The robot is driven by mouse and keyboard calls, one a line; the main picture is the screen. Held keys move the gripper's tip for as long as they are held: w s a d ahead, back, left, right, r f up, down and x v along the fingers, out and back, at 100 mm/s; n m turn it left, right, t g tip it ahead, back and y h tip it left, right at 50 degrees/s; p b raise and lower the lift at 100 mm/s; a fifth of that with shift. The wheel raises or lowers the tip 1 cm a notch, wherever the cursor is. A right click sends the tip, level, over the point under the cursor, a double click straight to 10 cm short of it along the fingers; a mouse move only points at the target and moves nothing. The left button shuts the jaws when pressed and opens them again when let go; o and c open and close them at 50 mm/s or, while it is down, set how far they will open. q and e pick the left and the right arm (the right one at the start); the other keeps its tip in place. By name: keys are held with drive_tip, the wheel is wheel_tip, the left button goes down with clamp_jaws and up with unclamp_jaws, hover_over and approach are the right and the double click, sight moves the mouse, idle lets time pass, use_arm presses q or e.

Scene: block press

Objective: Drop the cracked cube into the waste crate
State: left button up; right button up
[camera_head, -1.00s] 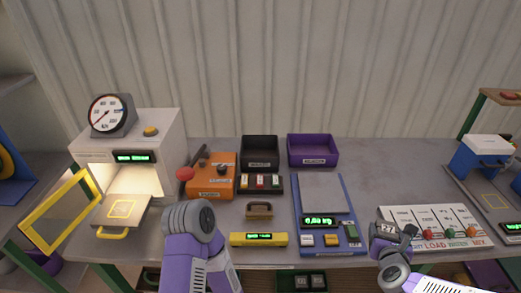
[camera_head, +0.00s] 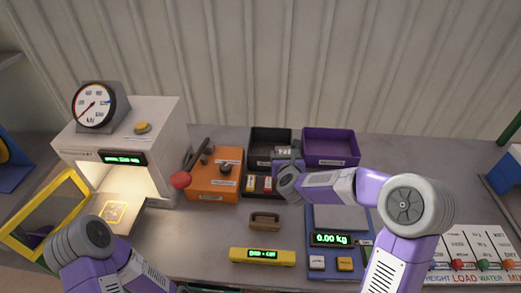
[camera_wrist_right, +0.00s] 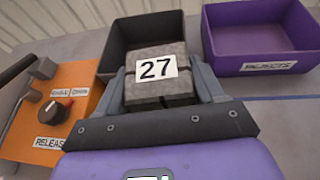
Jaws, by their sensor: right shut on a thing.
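A grey cube (camera_wrist_right: 155,50) with a white label reading 27 is held between the fingers of my right gripper (camera_wrist_right: 162,85). Dark lines run across its face. In the head view the cube (camera_head: 283,152) shows small at my right gripper (camera_head: 286,165). The black crate (camera_head: 257,140) stands at the back of the bench; in the wrist view its walls (camera_wrist_right: 116,50) show behind and beside the cube. The cube is at or over its front part; its height above the floor cannot be told. My left gripper is outside the view.
A purple crate (camera_head: 331,147) labelled REJECTS stands right of the black one. An orange release box (camera_head: 214,183) with a lever is at its left. A scale (camera_head: 340,215) reading 0.00 kg and a press (camera_head: 125,135) also stand on the bench.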

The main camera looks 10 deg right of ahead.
drive_tip(key=w+r+m+g+h, duration=0.1)
drive_tip(key=w+r+m+h, duration=0.45)
drive_tip(key=w, duration=0.85)
drive_tip(key=f+n+y+b, duration=0.1)
drive_tip(key=f+b, duration=0.1)
drive_tip(key=f+n+b, duration=0.1)
drive_tip(key=f+b, duration=0.1)
drive_tip(key=f, duration=0.1)
drive_tip(key=shift+d+y, duration=0.2)
drive_tip(key=shift+y, duration=0.15)
drive_tip(key=o, duration=1.2)
drive_tip(key=shift+r, duration=0.1)
drive_tip(key=shift+o, duration=1.2)
drive_tip(key=shift+s, duration=0.1)
